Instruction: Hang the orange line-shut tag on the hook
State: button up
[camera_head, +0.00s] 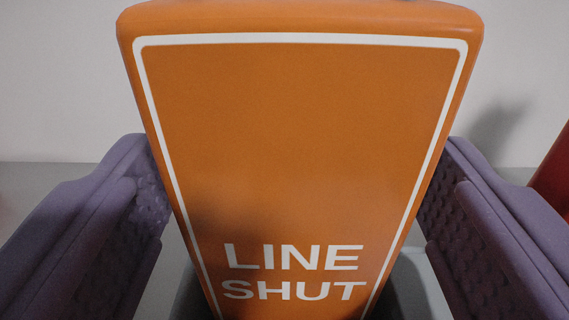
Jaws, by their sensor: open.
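The orange line-shut tag (300,140) fills the middle of the view, close to the camera. It has a white border line and white "LINE SHUT" lettering near the bottom. It looks upright, with its top edge near the top of the picture and its lower end cut off. My gripper (299,195) has its two purple textured fingers on either side of the tag. The jaws are open, and the fingers lie close to the tag's side edges; whether they touch it I cannot tell. The hook is not in view.
A pale wall (60,70) stands behind, above a grey surface (40,170). A red object (555,175) shows partly at the right edge, beyond the right finger. Little else is visible around the tag.

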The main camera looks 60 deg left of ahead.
jog(key=c, duration=1.1)
jog(key=shift+r+p, duration=1.9)
jog(key=shift+r, duration=0.75)
jog(key=shift+d, duration=0.1)
jog(key=v, duration=0.7)
jog(key=shift+s+d+f, duration=0.1)
jog(key=shift+s+d, duration=0.1)
jog(key=shift+s+d+f+b, duration=0.15)
jog(key=shift+s+d+f, duration=0.15)
jog(key=shift+s+d, duration=0.25)
jog(key=shift+s+d+f+b, duration=0.15)
jog(key=shift+s+d+f, duration=0.2)
jog(key=shift+d, duration=0.4)
jog(key=shift+s+d+f+b, duration=0.15)
jog(key=shift+s+d+f, duration=0.15)
jog(key=shift+s+d, duration=0.3)
